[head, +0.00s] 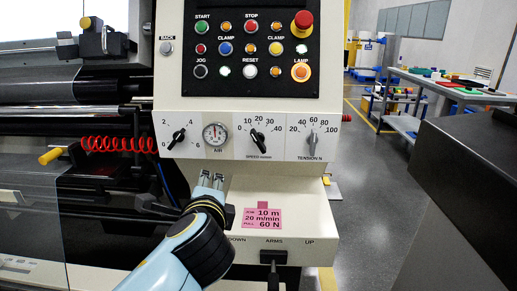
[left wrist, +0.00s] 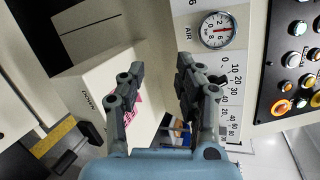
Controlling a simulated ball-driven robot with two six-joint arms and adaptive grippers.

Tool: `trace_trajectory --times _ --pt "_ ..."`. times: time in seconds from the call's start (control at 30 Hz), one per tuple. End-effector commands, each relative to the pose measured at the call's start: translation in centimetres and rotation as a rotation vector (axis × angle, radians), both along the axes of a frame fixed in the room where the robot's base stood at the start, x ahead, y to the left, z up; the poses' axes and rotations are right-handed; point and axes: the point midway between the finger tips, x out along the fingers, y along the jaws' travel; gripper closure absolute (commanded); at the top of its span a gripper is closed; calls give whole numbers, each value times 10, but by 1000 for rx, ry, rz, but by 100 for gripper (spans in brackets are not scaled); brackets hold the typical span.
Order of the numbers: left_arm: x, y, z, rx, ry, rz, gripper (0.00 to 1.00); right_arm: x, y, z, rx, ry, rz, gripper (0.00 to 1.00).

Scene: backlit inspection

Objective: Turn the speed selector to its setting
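The speed selector (head: 258,141) is a black knob on the white panel strip, with a scale from 0 to 40. Its upper end leans left, roughly toward the 10. A pink card (head: 263,218) below reads 10 m, 20 m/min and 60 N. My left gripper (head: 211,178) is below and left of the selector, under the air gauge, apart from the knob. In the left wrist view its fingers (left wrist: 161,66) are open with nothing between them. There the speed scale (left wrist: 231,85) shows beside the right finger, and the knob seems hidden behind that finger. My right gripper is not in view.
The air gauge (head: 216,134) and a 0 to 6 knob (head: 177,138) lie left of the selector. The tension knob (head: 312,138) is on its right. Above is a black button panel (head: 250,50) with a red mushroom button (head: 302,22). A red coiled hose (head: 112,144) hangs at left.

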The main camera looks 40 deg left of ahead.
Motion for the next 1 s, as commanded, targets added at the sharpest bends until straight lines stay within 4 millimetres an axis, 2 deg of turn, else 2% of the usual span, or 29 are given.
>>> trace_trajectory --times 0.03,0.1,0.2,0.37,0.57,0.8,1.0 --pt "18 -8 10 142 32 -61 66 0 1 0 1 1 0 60" --pt "41 -23 23 354 90 -148 66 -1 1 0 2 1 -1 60" --pt "65 -43 33 577 157 -241 66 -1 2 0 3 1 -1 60" --pt "83 -59 39 736 208 -306 66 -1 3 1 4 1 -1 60" --pt "107 -44 41 749 210 -308 66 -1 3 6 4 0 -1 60" --pt "148 -19 41 746 209 -308 66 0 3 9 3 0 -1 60" --pt "168 -7 39 742 210 -308 66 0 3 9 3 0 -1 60"
